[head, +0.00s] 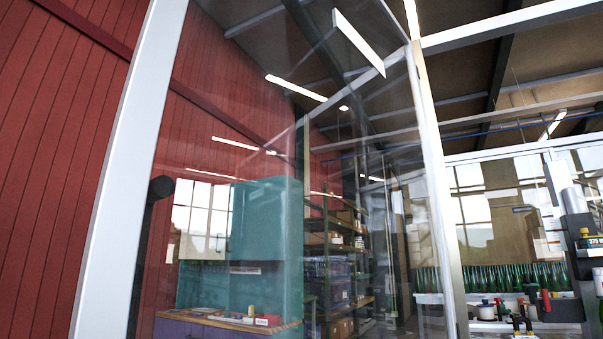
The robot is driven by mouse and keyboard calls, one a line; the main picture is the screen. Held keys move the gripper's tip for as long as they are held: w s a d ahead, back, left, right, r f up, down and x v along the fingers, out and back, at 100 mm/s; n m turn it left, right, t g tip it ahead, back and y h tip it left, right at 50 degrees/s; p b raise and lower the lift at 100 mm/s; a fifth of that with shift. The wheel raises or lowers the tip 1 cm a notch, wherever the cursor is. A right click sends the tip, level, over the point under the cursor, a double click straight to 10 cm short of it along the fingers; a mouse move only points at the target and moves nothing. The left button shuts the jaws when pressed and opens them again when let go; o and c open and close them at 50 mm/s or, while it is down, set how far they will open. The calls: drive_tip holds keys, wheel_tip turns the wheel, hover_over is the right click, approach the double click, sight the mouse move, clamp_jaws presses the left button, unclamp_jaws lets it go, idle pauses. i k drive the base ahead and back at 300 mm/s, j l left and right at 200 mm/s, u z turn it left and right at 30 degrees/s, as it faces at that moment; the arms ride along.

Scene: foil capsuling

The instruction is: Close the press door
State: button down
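The press door (340,235) is a large clear pane in a pale metal frame, filling the middle of the head view. Its near upright (125,165) is wide and tilted at the left. Its far upright (430,180) is beside the machine on the right. The door appears to stand open, swung out towards me. A dark bar handle (146,250) runs down the pane just inside the near upright; its lower end is cut off by the picture edge. My gripper is not in view.
Right of the door, the machine shows rows of green bottles (500,278) and dark fittings with red and black knobs (545,303). Through the pane show a teal cabinet (265,225), a wooden bench top (230,320) and shelves with boxes (335,262). A red wall (55,130) is at left.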

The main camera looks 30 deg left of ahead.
sight(107, 307)
drive_tip(key=j, duration=1.8)
drive_tip(key=k, duration=1.4)
drive_tip(key=i+l, duration=0.4)
drive_tip(key=i+u, duration=0.05)
